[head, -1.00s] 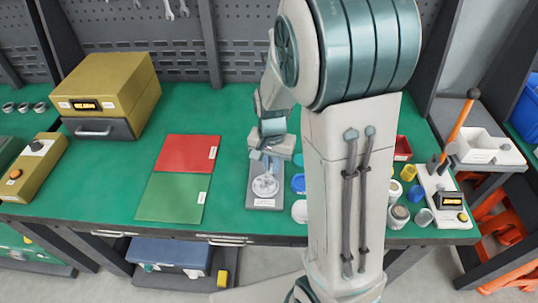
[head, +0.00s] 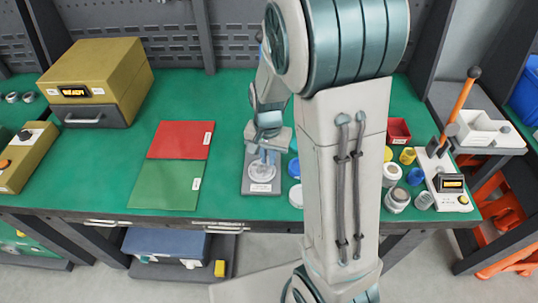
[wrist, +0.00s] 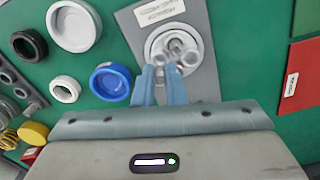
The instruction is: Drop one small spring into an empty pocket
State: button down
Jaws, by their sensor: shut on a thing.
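A grey plate (head: 262,187) with a label and a round pale dish (head: 262,172) stands on the green bench. In the wrist view the dish (wrist: 156,48) holds small round pockets and some small grey parts; which pockets are empty is too small to tell. My gripper (wrist: 163,71) is over the near edge of the dish, its blue fingers close together, shut on a small spring that is mostly hidden between them. In the head view my gripper (head: 265,157) points down over the dish. I cannot tell whether the spring touches the dish.
A blue ring (wrist: 110,82), a white ring (wrist: 66,89) and a white cup (wrist: 74,26) lie beside the plate. Red (head: 181,139) and green (head: 166,185) mats lie to its left. A lever press (head: 447,170) stands at the right. My arm hides part of the bench.

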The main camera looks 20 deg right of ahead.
jog(key=shift+s+f+b, duration=0.1)
jog(key=shift+f+b, duration=0.25)
jog(key=shift+f, duration=0.1)
dwell(0.9)
jog(key=c, duration=1.8)
grip_release()
jog(key=shift+o, duration=0.2)
jog(key=shift+r, duration=0.1)
jog(key=shift+r+p, duration=1.5)
jog(key=shift+r, duration=0.2)
jog(key=o, duration=0.6)
jog(key=shift+c, duration=0.2)
